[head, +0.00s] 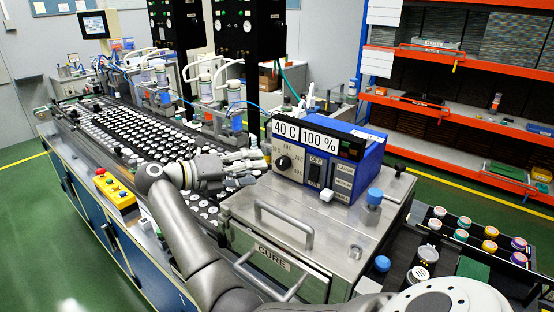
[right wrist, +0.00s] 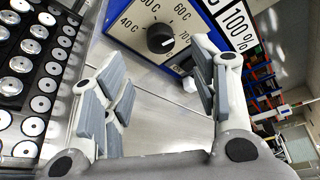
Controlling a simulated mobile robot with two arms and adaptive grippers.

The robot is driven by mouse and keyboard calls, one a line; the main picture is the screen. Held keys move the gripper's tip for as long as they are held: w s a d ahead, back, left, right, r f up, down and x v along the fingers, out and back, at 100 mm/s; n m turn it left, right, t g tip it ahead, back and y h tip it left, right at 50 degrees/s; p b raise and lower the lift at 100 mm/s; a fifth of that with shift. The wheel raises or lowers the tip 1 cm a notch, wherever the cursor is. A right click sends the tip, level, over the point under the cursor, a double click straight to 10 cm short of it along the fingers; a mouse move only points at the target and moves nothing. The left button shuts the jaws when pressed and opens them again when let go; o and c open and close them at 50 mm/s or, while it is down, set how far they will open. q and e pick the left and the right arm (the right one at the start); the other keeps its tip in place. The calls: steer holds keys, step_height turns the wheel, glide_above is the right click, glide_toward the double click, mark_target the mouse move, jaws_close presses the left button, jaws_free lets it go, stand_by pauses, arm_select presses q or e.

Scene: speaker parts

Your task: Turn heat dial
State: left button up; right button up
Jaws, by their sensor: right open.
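The black heat dial (head: 284,162) is on the front of the blue control box (head: 369,155), left of a switch. In the right wrist view the dial (right wrist: 160,38) sits on a blue-edged white face with temperature marks around it. A small white mark shows on the knob's lower right; its exact setting is hard to read. The box's displays (head: 304,135) read 40 C and 100 %. My right gripper (head: 256,168) is open and empty, just left of the dial in the head view. Its fingers (right wrist: 160,88) are spread below the dial, apart from it, in the wrist view.
The box stands on a metal CURE oven (head: 270,215) with a raised handle (head: 284,226). A white knob (head: 327,195) and a blue-capped post (head: 375,197) stand nearby. A conveyor (head: 135,130) of speaker parts runs left. A tray (head: 517,264) of coloured jars is at right.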

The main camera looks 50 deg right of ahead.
mark_target(280, 165)
steer(key=x, duration=0.1)
steer(key=p+x, duration=0.1)
steer(key=x, duration=0.1)
steer(key=p+x, duration=0.1)
steer(key=x, duration=0.1)
steer(key=shift+s+d+r, duration=0.1)
steer(key=shift+r, duration=0.15)
steer(key=shift+p+x, duration=0.5)
steer(key=shift+x, duration=0.65)
steer(key=shift+f, duration=0.2)
steer(key=shift+c, duration=0.9)
steer(key=c, duration=0.9)
arm_select(q)
steer(key=r, duration=0.3)
steer(key=shift+s+r, duration=0.25)
steer(key=shift+s, duration=0.05)
arm_select(e)
steer(key=shift+o, duration=0.2)
arm_select(q)
steer(key=shift+f, duration=0.1)
arm_select(e)
steer(key=shift+f, duration=0.1)
